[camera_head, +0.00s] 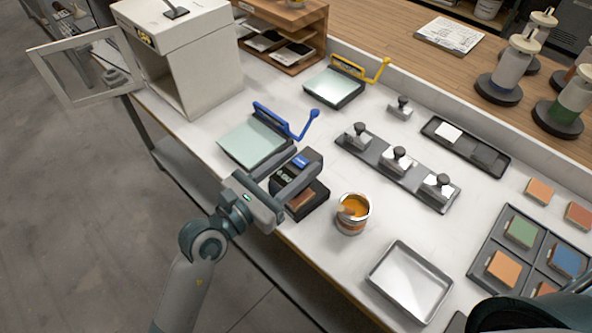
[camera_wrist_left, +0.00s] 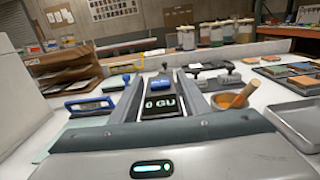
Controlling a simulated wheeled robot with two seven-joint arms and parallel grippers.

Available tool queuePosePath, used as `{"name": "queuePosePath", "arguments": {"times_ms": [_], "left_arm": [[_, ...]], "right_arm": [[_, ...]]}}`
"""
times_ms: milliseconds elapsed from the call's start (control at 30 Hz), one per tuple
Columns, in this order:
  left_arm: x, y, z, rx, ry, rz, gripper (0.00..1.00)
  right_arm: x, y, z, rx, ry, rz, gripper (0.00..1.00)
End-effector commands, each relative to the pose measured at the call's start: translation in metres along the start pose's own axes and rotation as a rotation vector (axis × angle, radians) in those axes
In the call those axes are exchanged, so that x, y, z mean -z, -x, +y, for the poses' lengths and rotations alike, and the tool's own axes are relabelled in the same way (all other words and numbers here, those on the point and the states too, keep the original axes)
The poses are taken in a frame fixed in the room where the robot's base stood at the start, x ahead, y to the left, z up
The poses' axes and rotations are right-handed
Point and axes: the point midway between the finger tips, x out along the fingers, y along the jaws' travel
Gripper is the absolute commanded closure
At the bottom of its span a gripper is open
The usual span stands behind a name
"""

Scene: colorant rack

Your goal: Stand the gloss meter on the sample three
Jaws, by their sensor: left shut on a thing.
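The gloss meter (camera_head: 297,172) is a dark box with a blue top part and a lit display. In the left wrist view the gloss meter (camera_wrist_left: 162,103) faces me and reads "0 GU". My left gripper (camera_head: 300,168) is shut on it, one finger along each side. It is above or beside a dark block with a brown top (camera_head: 306,200); I cannot tell whether they touch. Coloured sample panels, including green (camera_head: 521,231), orange (camera_head: 502,268) and blue (camera_head: 566,260), lie in a divided tray (camera_head: 483,243) at the right. No number is legible, so I cannot tell which is sample three.
An open paint can (camera_head: 352,216) and an empty metal tray (camera_head: 410,283) stand between gripper and samples. A rack of knobbed metal pieces (camera_head: 397,163) lies behind. A blue-handled board (camera_head: 254,143) is left. Two loose panels (camera_head: 540,190) lie behind the sample tray.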

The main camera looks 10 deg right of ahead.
Motion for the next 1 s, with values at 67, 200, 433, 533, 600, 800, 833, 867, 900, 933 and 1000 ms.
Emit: {"name": "queuePosePath", "arguments": {"times_ms": [67,200,433,533,600,800,833,867,900,933,1000], "left_arm": [[0.011,0.0,0.0,0.001,0.0,0.002,0.93],[0.023,0.0,0.0,0.0,0.0,0.0,0.93],[0.025,0.0,0.0,0.0,0.0,-0.002,0.93],[0.025,0.0,0.0,0.0,0.0,-0.002,0.93],[0.027,0.0,0.0,0.0,0.0,-0.001,0.93],[0.029,0.0,0.0,0.0,0.0,0.001,0.39],[0.029,0.0,0.0,0.0,0.0,0.001,0.39],[0.029,0.0,0.0,0.0,0.0,0.001,0.39],[0.029,0.0,0.0,0.0,0.0,0.001,0.39],[0.029,0.0,0.0,0.0,0.0,0.001,0.39],[0.029,0.0,0.0,0.0,0.0,0.001,0.39]], "right_arm": [[0.001,0.0,-0.003,0.003,-0.001,0.001,1.0],[0.001,0.001,-0.004,0.004,-0.002,0.001,1.0],[0.001,0.001,-0.004,0.004,-0.002,0.001,1.0],[0.001,0.0,-0.003,0.002,-0.001,0.001,1.0],[0.0,-0.001,-0.001,0.001,0.0,0.0,1.0],[-0.001,-0.001,0.002,-0.002,0.002,0.0,1.0],[-0.001,-0.001,0.003,-0.002,0.002,-0.001,1.0],[-0.001,-0.001,0.003,-0.003,0.002,-0.001,1.0],[-0.001,-0.001,0.003,-0.003,0.002,-0.001,1.0],[-0.001,-0.001,0.003,-0.003,0.002,-0.001,1.0],[-0.001,-0.001,0.003,-0.003,0.002,-0.001,1.0]]}}
